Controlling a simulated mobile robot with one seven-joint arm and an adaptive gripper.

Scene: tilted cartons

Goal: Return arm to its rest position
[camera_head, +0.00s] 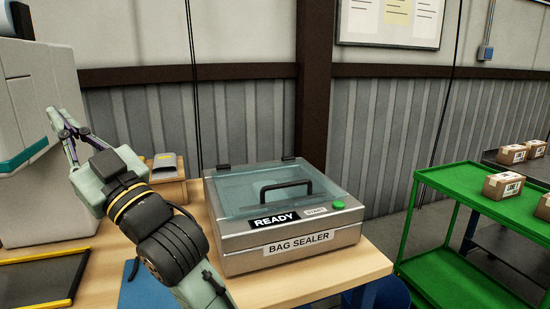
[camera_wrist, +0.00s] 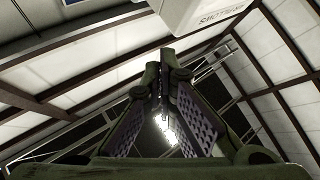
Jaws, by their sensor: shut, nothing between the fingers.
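My gripper (camera_head: 63,122) is at the left of the head view, raised above the wooden table (camera_head: 372,263) and pointing up, in front of the pale machine. In the wrist view my gripper (camera_wrist: 161,80) has its fingertips together with nothing between them, against the roof. My arm comes up from the lower middle of the head view, left of the bag sealer.
The bag sealer (camera_head: 297,244), lid down and marked READY, stands on the table. A pale machine (camera_head: 40,185) is at the left, close to my gripper. A small grey device (camera_head: 166,160) sits behind my wrist. A green cart (camera_head: 450,177) with cartons (camera_head: 502,186) stands at the right.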

